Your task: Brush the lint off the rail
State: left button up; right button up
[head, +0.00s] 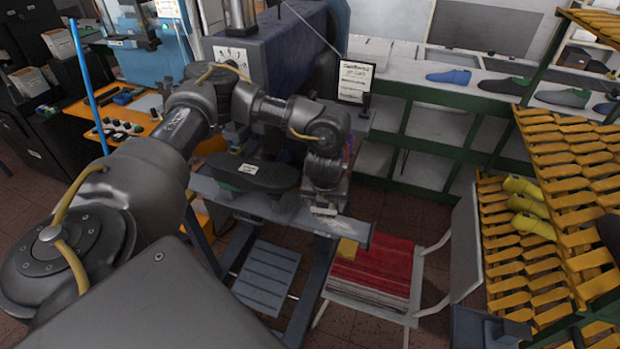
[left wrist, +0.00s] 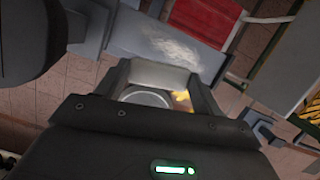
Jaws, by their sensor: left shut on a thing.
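The rail (head: 350,232) is a grey-blue bar across the machine's front. It also shows in the left wrist view (left wrist: 118,25). A pale, fuzzy patch of lint (left wrist: 180,48) lies on its top in the left wrist view. My left gripper (head: 325,195) points down over the rail, near its right end. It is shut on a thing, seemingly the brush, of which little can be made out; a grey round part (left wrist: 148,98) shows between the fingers. Whether it touches the rail I cannot tell. My right gripper is not in view.
A black shoe sole form (head: 258,176) sits behind the rail, left of my gripper. A chair with a red cloth stack (head: 375,272) stands below the rail's right end. A yellow slatted rack (head: 560,200) with yellow lasts is at the right. My left arm crosses the left side.

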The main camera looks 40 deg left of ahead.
pick_arm(q)
jog(key=a+n+g+y+p, duration=0.1)
jog(key=a+n+g+p, duration=0.2)
jog(key=n, duration=1)
jog(key=a, duration=0.3)
jog(key=shift+w+r, duration=0.4)
jog(key=shift+f, duration=0.1)
jog(key=shift+d+x, duration=0.2)
jog(key=shift+x, duration=0.75)
jog(key=shift+d+x, duration=0.2)
jog(key=shift+x, duration=0.75)
jog(key=shift+d+x, duration=0.25)
jog(key=shift+x, duration=0.7)
jog(key=shift+f, duration=0.1)
jog(key=shift+b+x, duration=0.3)
jog(key=shift+x, duration=0.55)
jog(key=shift+d, duration=0.2)
